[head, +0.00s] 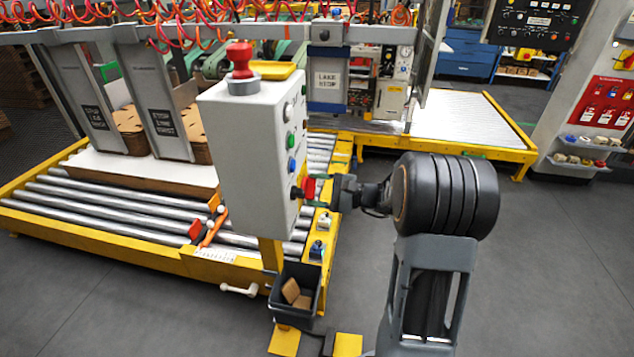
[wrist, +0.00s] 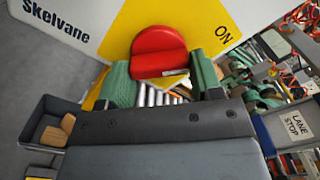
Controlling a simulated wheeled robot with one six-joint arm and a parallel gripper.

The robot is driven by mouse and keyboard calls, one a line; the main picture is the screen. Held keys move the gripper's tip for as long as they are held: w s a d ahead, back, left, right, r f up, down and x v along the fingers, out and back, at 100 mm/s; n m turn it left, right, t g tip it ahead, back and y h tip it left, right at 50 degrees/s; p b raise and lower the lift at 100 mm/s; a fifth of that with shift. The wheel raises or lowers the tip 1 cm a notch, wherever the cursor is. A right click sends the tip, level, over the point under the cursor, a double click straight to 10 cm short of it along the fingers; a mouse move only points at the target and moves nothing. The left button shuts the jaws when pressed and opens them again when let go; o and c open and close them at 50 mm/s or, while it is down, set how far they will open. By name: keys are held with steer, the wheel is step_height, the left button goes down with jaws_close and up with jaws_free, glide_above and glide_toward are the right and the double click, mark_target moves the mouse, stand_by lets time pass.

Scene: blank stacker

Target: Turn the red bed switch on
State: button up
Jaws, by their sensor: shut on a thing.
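The red bed switch (head: 309,188) is on the right side of the grey control box (head: 243,150), low on that face. It also shows in the wrist view (wrist: 159,48) as a round red knob in front of a yellow plate (wrist: 150,20). The word "ON" is printed on the plate to the right of the knob. My gripper (head: 318,191) reaches the switch from the right. In the wrist view its green finger pads stand on either side of the knob, and it is shut on it. The knob's grip is partly hidden by the fingers.
Buttons in green, blue and black (head: 290,139) line the same box face. A red mushroom button (head: 240,60) sits on top. A dark bin (head: 296,292) with brown pieces hangs below. The roller bed (head: 120,210) lies behind. Grey floor at the right is clear.

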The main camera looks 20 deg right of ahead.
steer(key=shift+m+p, duration=0.4)
steer(key=shift+m, duration=0.1)
stand_by(0.3)
steer(key=o, duration=0.9)
steer(key=shift+d, duration=0.1)
steer(key=v, duration=1.3)
steer(key=shift+s+d, duration=0.2)
steer(key=shift+d, duration=0.05)
steer(key=shift+f+m, duration=0.15)
steer(key=shift+m, duration=0.15)
